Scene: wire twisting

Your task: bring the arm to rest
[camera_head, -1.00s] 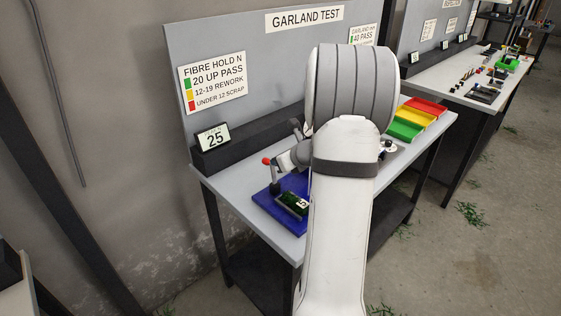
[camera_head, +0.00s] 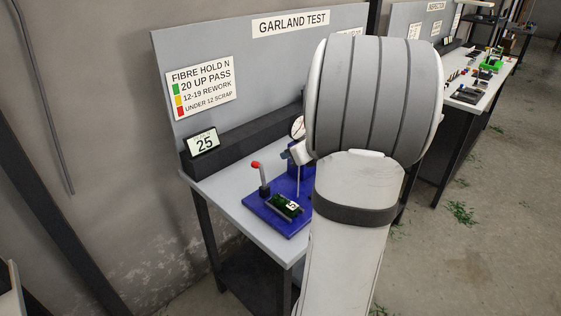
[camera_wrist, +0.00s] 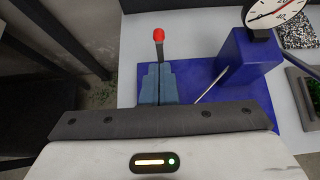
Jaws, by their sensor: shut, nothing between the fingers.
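My gripper (camera_wrist: 158,72) shows in the wrist view as two blue-grey fingers shut together, with nothing between them. Just beyond its tips in that view is a lever with a red knob (camera_wrist: 159,35). The lever's red grip also shows in the head view (camera_head: 256,165), standing on a blue test fixture (camera_head: 262,217). My arm (camera_head: 365,110) fills the middle of the head view, bent at a large grey-banded joint. It hides the right part of the fixture and bench. The wrist end shows only partly, left of the joint, above the fixture.
The grey bench (camera_head: 222,193) carries a display reading 25 (camera_head: 202,142) and a dial gauge (camera_wrist: 278,12) on a blue block (camera_wrist: 246,62). A thin metal rod (camera_wrist: 212,86) stands near the block. A back panel (camera_head: 235,50) rises behind. Another bench (camera_head: 485,95) stands at right.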

